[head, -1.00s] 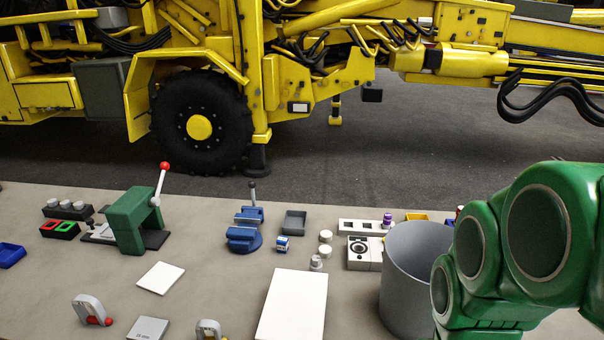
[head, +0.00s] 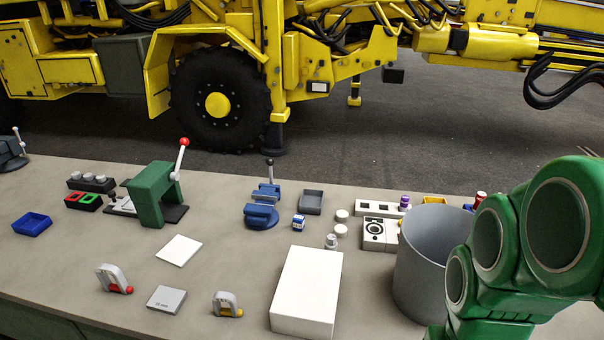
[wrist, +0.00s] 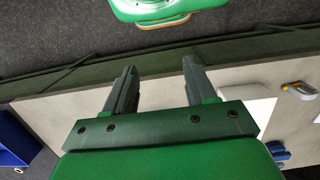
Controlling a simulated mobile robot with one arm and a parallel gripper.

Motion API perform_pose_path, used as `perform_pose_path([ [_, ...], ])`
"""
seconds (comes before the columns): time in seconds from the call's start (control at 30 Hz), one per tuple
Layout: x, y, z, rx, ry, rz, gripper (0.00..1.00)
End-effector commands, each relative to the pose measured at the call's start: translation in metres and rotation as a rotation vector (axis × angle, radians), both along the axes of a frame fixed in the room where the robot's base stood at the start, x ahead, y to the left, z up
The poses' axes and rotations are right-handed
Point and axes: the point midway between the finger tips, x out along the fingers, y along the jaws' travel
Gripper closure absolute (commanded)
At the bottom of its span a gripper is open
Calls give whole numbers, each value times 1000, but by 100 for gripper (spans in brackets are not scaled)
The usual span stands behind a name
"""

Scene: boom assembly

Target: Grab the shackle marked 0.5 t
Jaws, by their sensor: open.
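Two small grey shackles stand on the front part of the table in the head view. One shackle has a red pin (head: 112,278); the other has a yellow-orange pin (head: 226,303). I cannot read a load mark on either. A grey shackle with a yellow-orange part also shows at the right edge of the wrist view (wrist: 301,89).
A grey block (head: 166,299) lies between the shackles, with a white box (head: 308,290) to their right. A grey bin (head: 420,275) stands near my green arm. A green press (head: 152,193) and blue vise (head: 262,208) stand farther back. A white plate (head: 179,249) lies behind the shackles.

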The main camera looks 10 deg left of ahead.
Motion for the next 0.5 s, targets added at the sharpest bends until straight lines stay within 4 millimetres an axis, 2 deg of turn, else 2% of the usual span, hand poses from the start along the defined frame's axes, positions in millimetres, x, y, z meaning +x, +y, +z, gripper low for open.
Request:
perform_pose_path([
  [0.3, 2, 5, -1, 13, 3, 0, 45],
  [0.37, 6, 13, -3, 36, 6, 0, 45],
  [0.5, 23, 48, -9, 130, 18, -9, 45],
])
